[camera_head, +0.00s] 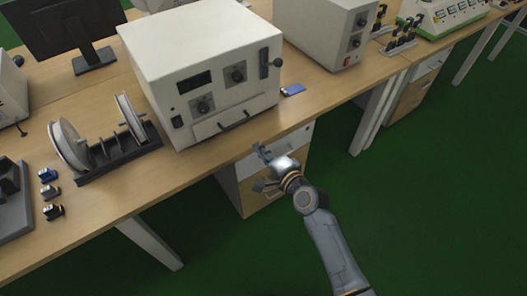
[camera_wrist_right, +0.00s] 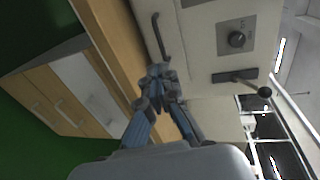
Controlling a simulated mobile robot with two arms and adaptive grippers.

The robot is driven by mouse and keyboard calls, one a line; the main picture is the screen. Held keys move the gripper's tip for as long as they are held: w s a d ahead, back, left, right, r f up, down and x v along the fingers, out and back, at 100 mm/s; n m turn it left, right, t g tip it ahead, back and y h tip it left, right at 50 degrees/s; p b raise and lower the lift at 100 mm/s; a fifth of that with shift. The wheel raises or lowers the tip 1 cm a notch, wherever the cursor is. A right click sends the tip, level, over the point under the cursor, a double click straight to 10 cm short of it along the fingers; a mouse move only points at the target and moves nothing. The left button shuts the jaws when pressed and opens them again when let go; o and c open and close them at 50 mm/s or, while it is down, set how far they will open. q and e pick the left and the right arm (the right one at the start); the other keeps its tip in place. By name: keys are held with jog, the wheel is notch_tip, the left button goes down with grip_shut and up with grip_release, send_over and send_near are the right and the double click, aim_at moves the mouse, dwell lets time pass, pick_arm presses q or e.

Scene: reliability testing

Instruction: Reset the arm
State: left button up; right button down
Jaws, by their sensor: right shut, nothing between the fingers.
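My right gripper (camera_head: 262,167) is in front of the table edge in the head view, below the white box-shaped machine. It is shut and empty. In the right wrist view its fingertips (camera_wrist_right: 158,72) meet near the machine's front handle, and I cannot tell the exact gap to it. The white machine (camera_head: 215,60) stands on the wooden table and has knobs, a dark display, a front handle and a lever at its right side. It fills the upper part of the wrist view (camera_wrist_right: 200,40). My left gripper is not in view.
A blue item (camera_head: 292,90) lies on the table (camera_head: 130,185) right of the machine. A drawer cabinet (camera_head: 262,185) is under the table. Green floor (camera_head: 420,210) is clear at right.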

jog(key=s+d+f+n+g+h, duration=0.2)
jog(key=s+d+f, duration=0.25)
jog(key=f, duration=0.45)
jog(key=s+d+f+n+g+h, duration=0.1)
jog(key=s+d+f, duration=0.3)
jog(key=f, duration=0.6)
jog(key=s+d+f+n+g+h, duration=0.2)
jog(key=s+f, duration=0.4)
jog(key=f, duration=0.3)
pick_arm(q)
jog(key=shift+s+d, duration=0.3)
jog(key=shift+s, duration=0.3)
pick_arm(e)
jog(key=s+d+f+n+g+h, duration=0.1)
jog(key=s+d+f, duration=0.4)
jog(key=s, duration=0.6)
jog(key=s+d+f+n+g+h, duration=0.1)
jog(key=s+d+f+n+g, duration=0.2)
jog(key=s, duration=0.8)
jog(key=s+d+f+n+g+h, duration=0.2)
jog(key=s+d+f+n, duration=0.2)
jog(key=s+d+f, duration=0.3)
jog(key=s+f, duration=0.2)
jog(key=s, duration=0.2)
jog(key=shift+d+f+n+g, duration=0.2)
jog(key=shift+n+g, duration=0.1)
jog(key=shift+g, duration=0.1)
jog(key=shift+w, duration=0.1)
